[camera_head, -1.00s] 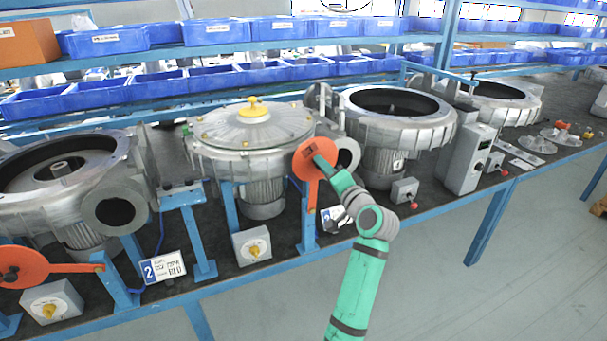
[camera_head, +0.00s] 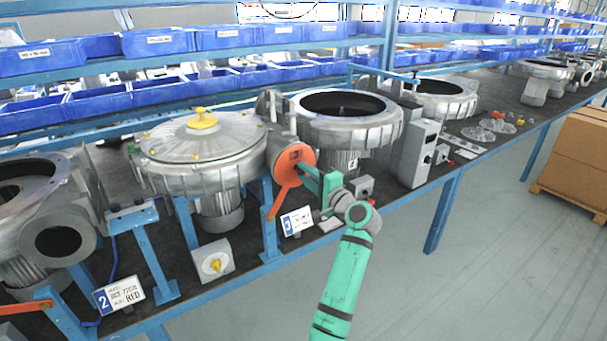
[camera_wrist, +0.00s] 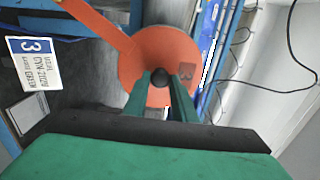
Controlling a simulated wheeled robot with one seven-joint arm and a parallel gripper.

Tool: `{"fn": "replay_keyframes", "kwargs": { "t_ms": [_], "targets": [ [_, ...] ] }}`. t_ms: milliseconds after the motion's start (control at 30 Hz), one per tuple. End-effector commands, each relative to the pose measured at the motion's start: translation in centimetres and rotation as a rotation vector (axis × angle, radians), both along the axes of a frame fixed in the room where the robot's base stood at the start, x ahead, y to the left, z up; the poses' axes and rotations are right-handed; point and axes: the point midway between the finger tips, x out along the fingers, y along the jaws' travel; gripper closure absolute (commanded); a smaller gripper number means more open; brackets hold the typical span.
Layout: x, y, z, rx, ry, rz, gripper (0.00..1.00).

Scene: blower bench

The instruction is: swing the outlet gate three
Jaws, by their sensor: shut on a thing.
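Outlet gate three is an orange disc (camera_head: 293,153) on a flat orange arm, marked 3. In the head view it stands in front of the third blower's outlet, whose opening is hidden behind it. Its arm slants down left to the blue post. The disc also shows in the wrist view (camera_wrist: 150,50), with a dark round knob (camera_wrist: 161,74) at its middle. My gripper (camera_head: 306,168) is at the disc face, its two green fingers (camera_wrist: 164,82) closed on either side of the knob.
The white number 3 plate (camera_head: 297,221) sits on the bench edge below the gate. A lidded blower (camera_head: 205,175) with a yellow cap is left of it. A grey switch box (camera_head: 362,187) is close to my wrist. Open floor (camera_head: 480,270) lies right of the bench.

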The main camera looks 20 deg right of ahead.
Motion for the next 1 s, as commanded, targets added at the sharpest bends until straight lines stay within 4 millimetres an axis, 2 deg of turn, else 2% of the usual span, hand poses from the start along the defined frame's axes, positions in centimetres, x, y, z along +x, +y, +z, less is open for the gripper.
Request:
{"fn": "replay_keyframes", "kwargs": {
  "t_ms": [33,300,333,400,767,867,1000],
  "targets": [
    [-0.2,-0.6,-0.4,0.006,0.005,-0.008,1.0],
    [-0.2,-0.6,-0.5,0.007,0.007,-0.009,1.0],
    [-0.2,-0.7,-0.5,0.007,0.008,-0.01,0.73],
    [-0.2,-0.6,-0.5,0.007,0.007,-0.009,0.57],
    [-0.3,-0.2,-0.3,0.004,0.004,-0.003,0.57],
    [-1.2,-0.4,-0.3,0.003,0.004,-0.003,0.57],
    [-3.5,-1.0,-0.3,0.002,0.004,-0.005,0.57]
  ]
}}
